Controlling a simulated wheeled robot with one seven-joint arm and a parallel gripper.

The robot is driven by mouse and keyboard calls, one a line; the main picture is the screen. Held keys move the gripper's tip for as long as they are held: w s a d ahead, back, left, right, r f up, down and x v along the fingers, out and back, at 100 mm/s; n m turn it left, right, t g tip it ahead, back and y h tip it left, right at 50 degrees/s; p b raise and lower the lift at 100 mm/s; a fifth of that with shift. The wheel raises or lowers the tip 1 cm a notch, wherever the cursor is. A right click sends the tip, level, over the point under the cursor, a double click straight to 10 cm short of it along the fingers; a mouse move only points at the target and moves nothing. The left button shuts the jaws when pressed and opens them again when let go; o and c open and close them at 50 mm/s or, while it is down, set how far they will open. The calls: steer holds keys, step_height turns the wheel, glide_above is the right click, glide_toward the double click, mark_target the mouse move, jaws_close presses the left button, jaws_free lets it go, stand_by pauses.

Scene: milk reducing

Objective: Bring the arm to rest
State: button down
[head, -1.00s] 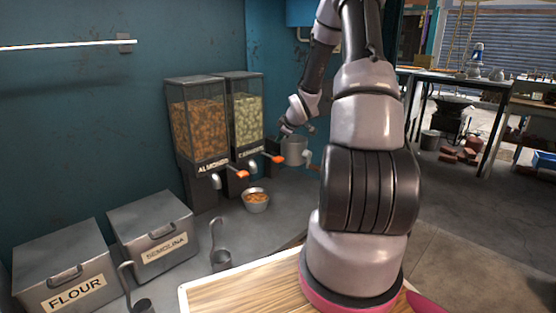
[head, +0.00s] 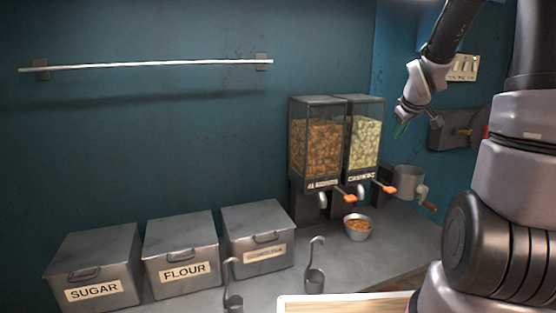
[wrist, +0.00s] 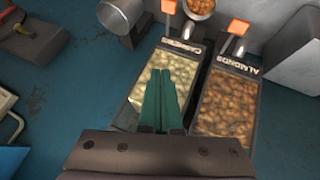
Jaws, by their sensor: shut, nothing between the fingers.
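My gripper (head: 403,129) is up in the air at the right of the head view, above and to the right of the two dispensers. In the wrist view its green fingers (wrist: 162,100) are together with nothing between them. They overlap the cashew dispenser (wrist: 172,70) in that picture, and I see no contact. My arm bends down from the top right of the head view, with its thick links along the right edge.
The almond dispenser (head: 316,145) stands beside the cashew one on the grey counter. A metal bowl of nuts (head: 357,228) sits before them. A metal grinder (head: 409,180) is to their right.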

steer(key=s+a+r+m+y, duration=0.1)
steer(key=s+a+r+m, duration=0.2)
steer(key=s, duration=0.6)
steer(key=s+a+r+m+y, duration=0.1)
steer(key=s+a+r+m, duration=0.1)
steer(key=s+a+r, duration=0.3)
steer(key=s+a+r+m+y, duration=0.1)
steer(key=s+a+r+m, duration=0.2)
steer(key=s, duration=1)
steer(key=shift+a+r+m+g+y, duration=0.35)
steer(key=shift+a+r, duration=0.5)
steer(key=shift+a, duration=0.35)
